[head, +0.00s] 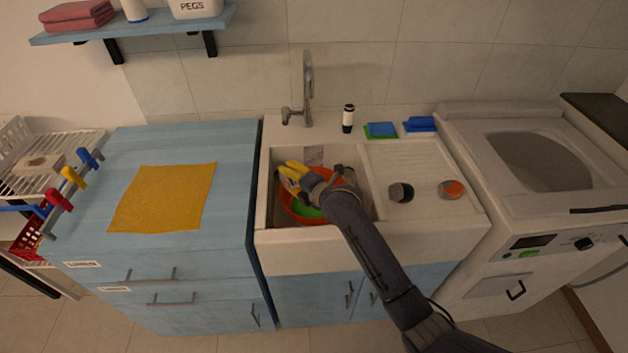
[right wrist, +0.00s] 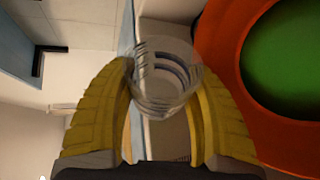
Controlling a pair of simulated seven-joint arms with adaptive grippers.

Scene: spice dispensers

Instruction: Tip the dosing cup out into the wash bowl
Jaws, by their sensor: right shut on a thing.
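My right gripper (head: 288,175) is over the sink basin, its yellow fingers beside the left part of the orange wash bowl (head: 308,220). In the right wrist view, the fingers are shut on the clear dosing cup (right wrist: 163,80), one on each side. The cup is see-through with dark ring marks; its contents and exact tilt are hard to tell. The wash bowl (right wrist: 222,50) shows to the right of the cup, with a green inside (right wrist: 290,55). In the head view my gripper and arm hide part of the bowl, and the cup cannot be made out. My left gripper is not in view.
A tap (head: 307,85) rises behind the basin. A black-and-white bottle (head: 348,118) and blue and green sponges (head: 382,129) stand on the back ledge. A dark round item (head: 400,192) and an orange-topped one (head: 451,189) sit on the drainboard. A yellow cloth (head: 165,197) lies left.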

